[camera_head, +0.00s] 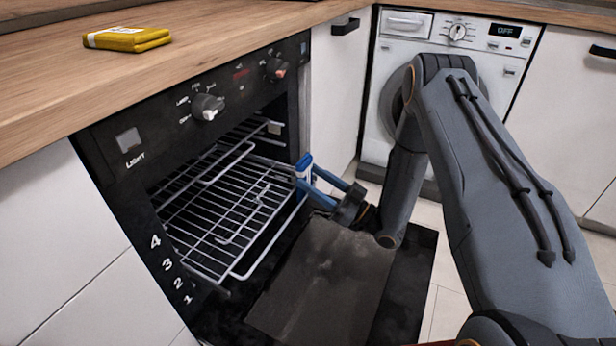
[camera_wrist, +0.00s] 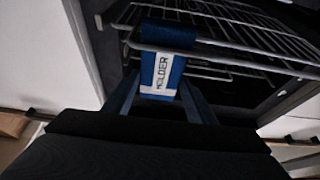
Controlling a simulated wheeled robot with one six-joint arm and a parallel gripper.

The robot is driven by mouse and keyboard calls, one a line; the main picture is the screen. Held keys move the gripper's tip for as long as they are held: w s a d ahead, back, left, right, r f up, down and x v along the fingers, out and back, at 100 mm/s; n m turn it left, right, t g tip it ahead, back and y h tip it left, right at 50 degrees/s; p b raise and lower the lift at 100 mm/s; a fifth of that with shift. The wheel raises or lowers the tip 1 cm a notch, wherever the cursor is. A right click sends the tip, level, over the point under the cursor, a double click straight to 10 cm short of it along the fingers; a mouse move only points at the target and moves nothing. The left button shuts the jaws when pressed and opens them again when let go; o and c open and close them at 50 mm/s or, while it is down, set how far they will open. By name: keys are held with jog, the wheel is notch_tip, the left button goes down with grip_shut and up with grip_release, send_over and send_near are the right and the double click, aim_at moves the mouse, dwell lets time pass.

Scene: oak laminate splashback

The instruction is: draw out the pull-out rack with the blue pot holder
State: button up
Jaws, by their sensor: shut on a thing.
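The pull-out rack (camera_head: 222,207) is a wire oven rack, partly out of the open oven. The blue pot holder (camera_head: 305,168) hangs folded over the rack's front bar at its right end. In the wrist view the pot holder (camera_wrist: 163,66) wraps the bar, with a white label reading "HOLDER". My gripper (camera_head: 318,183) reaches in from the right, above the lowered oven door, and is shut on the pot holder at the bar. In the wrist view the rack's wires (camera_wrist: 235,40) run back into the dark oven. The fingertips are partly hidden by the pot holder.
The oven door (camera_head: 325,275) lies open below the rack and under my gripper. Another wire rack shows lower in the oven. A yellow folded cloth (camera_head: 128,39) lies on the wooden worktop (camera_head: 60,75). A washing machine (camera_head: 440,45) stands behind my arm.

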jog(key=shift+s+d+p, duration=0.25)
jog(key=shift+s+d, duration=0.15)
jog(key=shift+d, duration=0.3)
jog(key=shift+s+d+p, duration=0.2)
jog(key=shift+s+d, duration=0.2)
jog(key=shift+d, duration=0.35)
jog(key=s+d+p, duration=0.2)
jog(key=s+d, duration=0.2)
jog(key=d, duration=0.3)
jog(key=s+d+p, duration=0.2)
jog(key=s+d, duration=0.3)
jog(key=d, duration=0.3)
dwell(0.9)
jog(key=shift+w+a+r+p, duration=0.1)
jog(key=shift+w+a+p, duration=0.1)
jog(key=shift+p, duration=0.25)
jog(key=s+d+r+p, duration=0.5)
jog(key=d+r+p, duration=0.2)
jog(key=d, duration=0.1)
jog(key=shift+d+r, duration=0.3)
jog(key=shift+r, duration=0.1)
dwell(1.3)
jog(key=shift+s, duration=0.1)
